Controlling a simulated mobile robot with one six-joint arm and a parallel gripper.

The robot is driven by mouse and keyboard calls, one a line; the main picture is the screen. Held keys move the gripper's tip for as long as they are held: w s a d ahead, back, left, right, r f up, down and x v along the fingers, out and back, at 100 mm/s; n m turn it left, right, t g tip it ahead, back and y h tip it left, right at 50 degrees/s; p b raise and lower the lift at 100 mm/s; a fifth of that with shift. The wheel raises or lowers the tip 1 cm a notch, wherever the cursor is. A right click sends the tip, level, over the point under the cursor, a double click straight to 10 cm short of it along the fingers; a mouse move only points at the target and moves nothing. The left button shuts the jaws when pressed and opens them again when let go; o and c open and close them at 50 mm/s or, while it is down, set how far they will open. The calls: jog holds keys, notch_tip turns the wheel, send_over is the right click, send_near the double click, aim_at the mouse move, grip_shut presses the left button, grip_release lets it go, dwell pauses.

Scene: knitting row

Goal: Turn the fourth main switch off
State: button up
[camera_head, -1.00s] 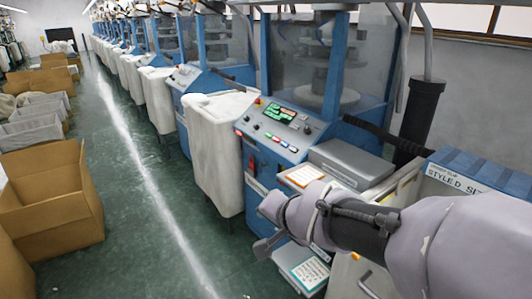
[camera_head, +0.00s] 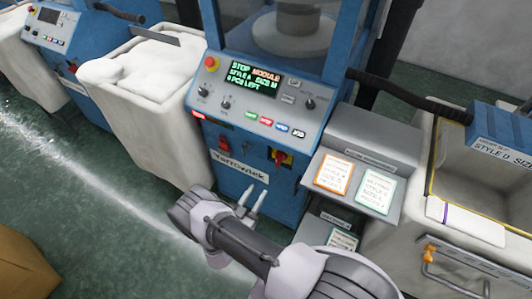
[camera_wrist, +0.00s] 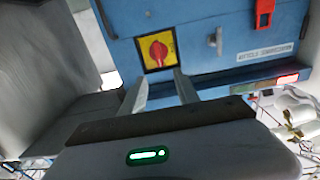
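A red rotary main switch on a yellow plate (camera_head: 281,157) is on the front of a blue knitting machine (camera_head: 236,166). The same switch shows in the wrist view (camera_wrist: 158,50), where its red knob stands roughly upright in the picture. Which number this machine has in the row is not clear. My gripper (camera_head: 254,191) is in front of the machine, below and left of the switch in the head view. In the wrist view its two fingers (camera_wrist: 160,77) are apart with nothing between them. The switch lies just beyond the tips, which appear not to touch it.
A panel with a lit display (camera_head: 253,80) and several buttons is above the switch. A red rocker (camera_head: 224,143) is to its left. A shelf (camera_head: 385,208) with two cards juts out at right. A white fabric-filled bin (camera_head: 140,110) stands at left. Green floor is open at lower left.

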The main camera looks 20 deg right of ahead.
aim_at(276, 163)
jog(key=b+x, duration=0.3)
jog(key=x, duration=1.2)
jog(key=shift+s+f, duration=0.1)
jog(key=shift+s, duration=0.1)
jog(key=shift+w+d, duration=0.3)
jog(key=shift+d, duration=0.05)
grip_shut()
